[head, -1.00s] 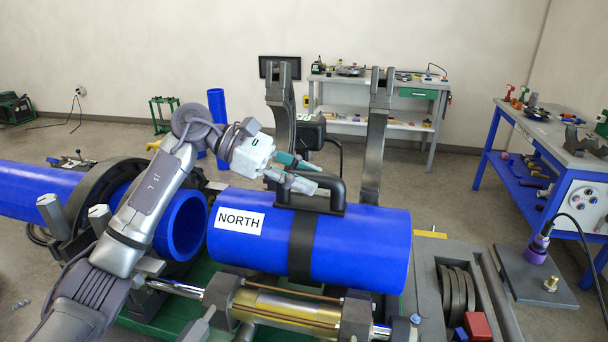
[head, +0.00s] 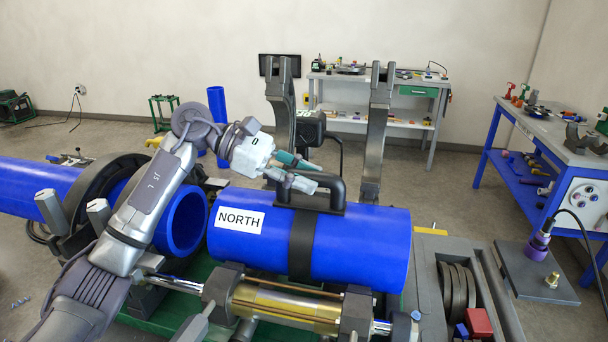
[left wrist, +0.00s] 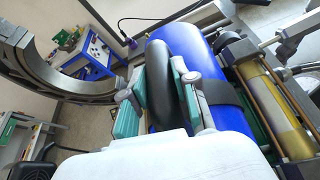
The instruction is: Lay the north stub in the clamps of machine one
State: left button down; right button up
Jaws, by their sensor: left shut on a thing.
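The north stub (head: 357,245) is a short, thick blue pipe with a white NORTH label, a black band around it and a black handle on top. It lies level at the fusion machine, between the open upright clamp arms (head: 375,135) behind and the hydraulic cylinder (head: 285,304) in front. My left gripper (head: 302,176) is shut on the stub's handle. In the left wrist view the fingers lie on both sides of the handle (left wrist: 161,95), with the blue stub (left wrist: 178,45) beneath. Whether the stub rests fully in the lower clamps is hidden. My right gripper is not in view.
A long blue pipe (head: 40,188) sits in a dark clamp ring at the left, its open end facing the stub. A grey box with dark discs (head: 455,288) stands right of the stub. A blue workbench (head: 520,165) stands at the right, another bench (head: 380,85) at the back.

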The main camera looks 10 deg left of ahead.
pick_arm(q)
jog(key=shift+f+b, duration=0.35)
jog(key=shift+b, duration=0.05)
jog(key=c, duration=0.8)
grip_release()
jog(key=shift+s, duration=0.1)
jog(key=shift+f, duration=0.25)
notch_tip(320, 180, up, 10)
jog(key=shift+r, duration=0.25)
